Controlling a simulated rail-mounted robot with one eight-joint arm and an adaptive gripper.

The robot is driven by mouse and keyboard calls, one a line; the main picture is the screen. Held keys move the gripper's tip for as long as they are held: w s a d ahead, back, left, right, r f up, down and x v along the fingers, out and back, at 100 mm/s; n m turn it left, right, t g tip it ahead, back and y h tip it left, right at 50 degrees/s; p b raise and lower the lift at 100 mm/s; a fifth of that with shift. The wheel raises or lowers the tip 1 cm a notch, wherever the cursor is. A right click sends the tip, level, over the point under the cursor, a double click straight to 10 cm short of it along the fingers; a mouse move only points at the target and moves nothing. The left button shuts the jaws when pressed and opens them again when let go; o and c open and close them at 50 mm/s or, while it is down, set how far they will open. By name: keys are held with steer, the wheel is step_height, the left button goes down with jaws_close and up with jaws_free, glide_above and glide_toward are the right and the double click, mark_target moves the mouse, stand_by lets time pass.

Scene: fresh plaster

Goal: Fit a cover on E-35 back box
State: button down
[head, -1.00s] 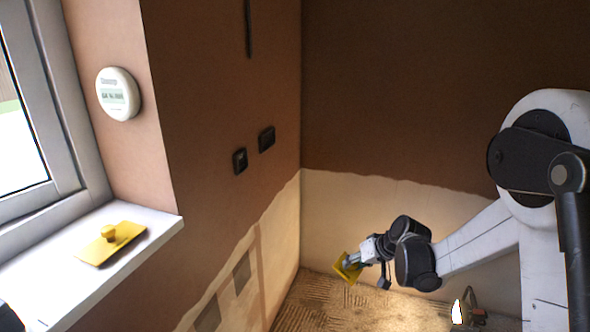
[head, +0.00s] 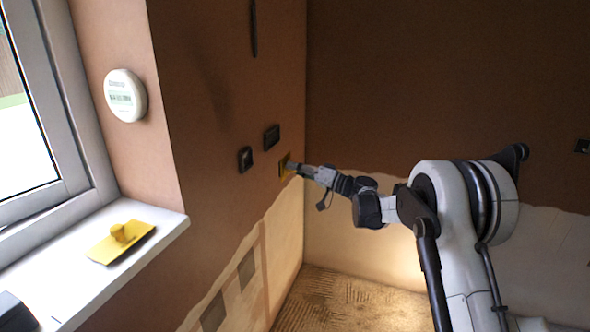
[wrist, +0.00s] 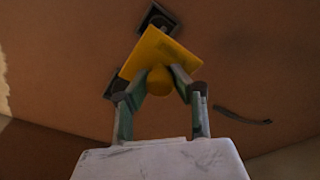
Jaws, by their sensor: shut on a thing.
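My gripper (head: 298,169) is shut on a yellow square cover (head: 285,166) by its round knob. In the wrist view the cover (wrist: 158,52) sits tilted in the picture beyond my two fingertips (wrist: 161,83). The cover is close to the brown wall; I cannot tell if it touches. Two black back boxes sit in that wall, an upper right one (head: 271,137) and a lower left one (head: 245,159). The cover is just below and right of them in the head view. No label is readable, so I cannot tell which box is E-35. The cover may hide wall behind it.
A second yellow cover (head: 108,249) with a knob lies on the white window sill (head: 165,232). A round white device (head: 125,95) is on the wall beside the window. A dark slot (head: 253,28) runs up the wall above the boxes. Another small black box (head: 582,146) is at far right.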

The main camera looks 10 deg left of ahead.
steer(key=shift+s+a+f+p+x, duration=0.1)
steer(key=shift+s+f+p+x, duration=0.25)
steer(key=shift+x, duration=1.8)
steer(key=shift+s+a+f+p+x, duration=0.15)
steer(key=shift+p+x, duration=0.3)
steer(key=shift+x, duration=1.7)
steer(key=shift+s+f+p+x, duration=0.25)
steer(key=shift+p+x, duration=0.15)
steer(key=shift+x, duration=1.75)
steer(key=shift+a, duration=0.35)
steer(key=c, duration=1.4)
jaws_free()
steer(key=b+v, duration=0.1)
steer(key=v, duration=0.1)
steer(key=b+v, duration=0.1)
steer(key=v, duration=0.1)
steer(key=b+v, duration=0.1)
steer(key=v, duration=0.2)
steer(key=shift+w+d+r, duration=0.1)
steer(key=shift+w+r, duration=0.3)
steer(key=shift+w, duration=0.05)
